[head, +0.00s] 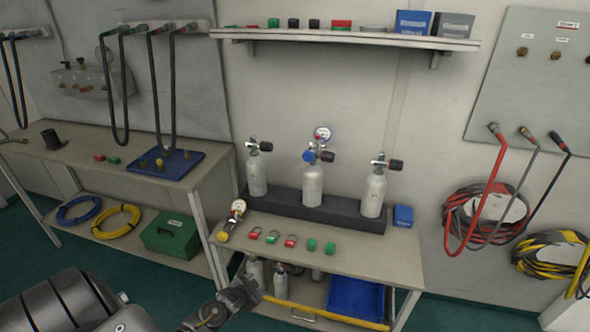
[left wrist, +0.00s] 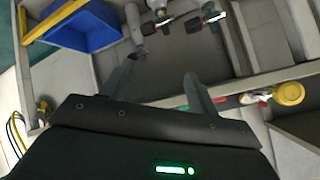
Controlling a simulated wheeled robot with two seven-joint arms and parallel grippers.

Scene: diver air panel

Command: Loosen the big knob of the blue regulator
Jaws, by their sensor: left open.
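The blue regulator (head: 309,156) sits on top of the middle grey cylinder (head: 312,187), with a round gauge (head: 322,133) above it and a black handle to its right. Its blue knob faces the front. My left gripper (head: 245,290) is low at the front edge of the cylinder table, well below and left of the regulator, and apart from it. In the left wrist view its two fingers (left wrist: 160,85) stand apart with nothing between them. The regulator cannot be made out in that view. My right gripper is not in view.
Cylinders with black-handled valves stand left (head: 257,175) and right (head: 373,194) in the dark rack (head: 290,207). Below are a blue bin (head: 357,299) and more cylinders. A shelf (head: 350,38) hangs above.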

